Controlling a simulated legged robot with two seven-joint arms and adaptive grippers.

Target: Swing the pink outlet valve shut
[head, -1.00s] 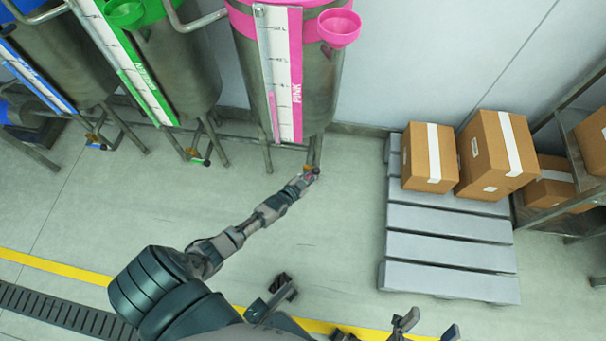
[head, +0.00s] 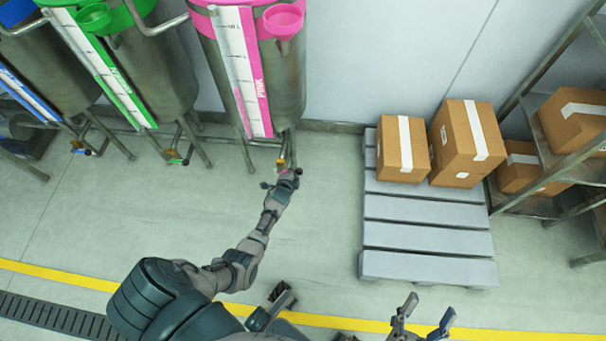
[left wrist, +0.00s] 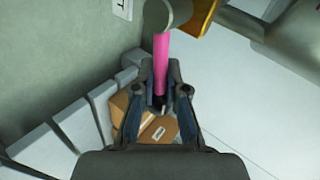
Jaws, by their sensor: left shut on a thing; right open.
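The pink drum (head: 288,85) stands at the wall with a brass outlet valve (head: 281,163) low at its front. The valve's pink handle shows in the left wrist view (left wrist: 161,62), running from a grey round hub down between my fingers. The brass valve body (left wrist: 200,18) is beside that hub. My left gripper (head: 288,176) is at the valve in the head view. In the left wrist view, it (left wrist: 158,100) is shut on the handle's lower end, which the fingers partly hide. My right gripper (head: 427,318) is open and empty at the bottom, far from the drum.
Green (head: 150,70) and blue (head: 50,70) drums stand to the left. A grey pallet (head: 428,238) with cardboard boxes (head: 402,150) is at the right, beside a shelf rack (head: 540,130). The floor between valve and pallet is clear.

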